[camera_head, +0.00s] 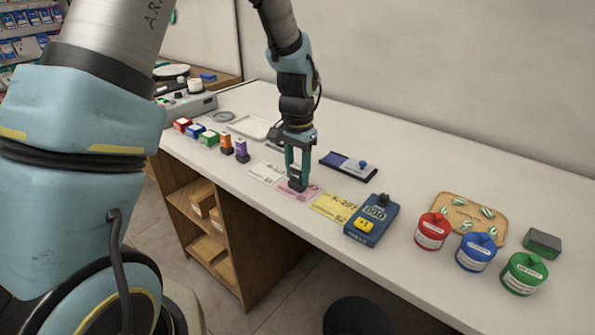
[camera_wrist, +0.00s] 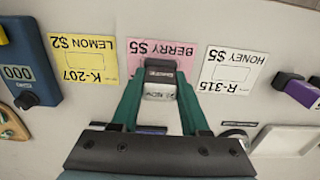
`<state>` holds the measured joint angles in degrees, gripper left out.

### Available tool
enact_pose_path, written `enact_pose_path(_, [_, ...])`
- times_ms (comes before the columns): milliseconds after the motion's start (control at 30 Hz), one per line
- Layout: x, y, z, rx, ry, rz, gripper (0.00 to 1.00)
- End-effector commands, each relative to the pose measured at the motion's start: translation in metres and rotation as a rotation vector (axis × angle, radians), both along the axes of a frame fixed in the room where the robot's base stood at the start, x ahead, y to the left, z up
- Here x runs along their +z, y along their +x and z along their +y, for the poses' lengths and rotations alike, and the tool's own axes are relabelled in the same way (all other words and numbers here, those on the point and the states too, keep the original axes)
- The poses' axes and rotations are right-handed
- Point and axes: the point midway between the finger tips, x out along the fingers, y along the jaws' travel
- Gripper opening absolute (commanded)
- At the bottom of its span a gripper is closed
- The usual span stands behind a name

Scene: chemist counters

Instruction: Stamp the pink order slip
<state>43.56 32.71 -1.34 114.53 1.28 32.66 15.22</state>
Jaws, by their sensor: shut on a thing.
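The pink order slip (camera_head: 312,190) lies on the white counter between a white slip (camera_head: 265,173) and a yellow slip (camera_head: 329,207). In the wrist view the pink slip (camera_wrist: 145,46) reads "BERRY $5"; its near part is hidden by the stamp. My gripper (camera_head: 298,173) points down over the pink slip. Its green fingers are shut on a dark stamp (camera_head: 296,186) with a pale label, which also shows in the wrist view (camera_wrist: 160,80). The stamp is upright over the slip; I cannot tell whether its base touches the paper.
A blue counter device (camera_head: 371,219) stands right of the yellow slip. Red (camera_head: 432,231), blue (camera_head: 475,252) and green (camera_head: 524,274) jars stand further right. Small colored blocks (camera_head: 208,138) line the left.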

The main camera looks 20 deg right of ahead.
Motion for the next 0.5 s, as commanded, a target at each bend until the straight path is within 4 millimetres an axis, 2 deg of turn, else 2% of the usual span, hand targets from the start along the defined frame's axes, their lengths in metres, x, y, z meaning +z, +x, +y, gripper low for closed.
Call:
enact_pose_path(300, [-0.001,-0.001,0.001,0.000,0.002,0.002,0.09])
enact_pose_path(500, [0.011,-0.001,0.001,0.000,0.002,0.002,0.09])
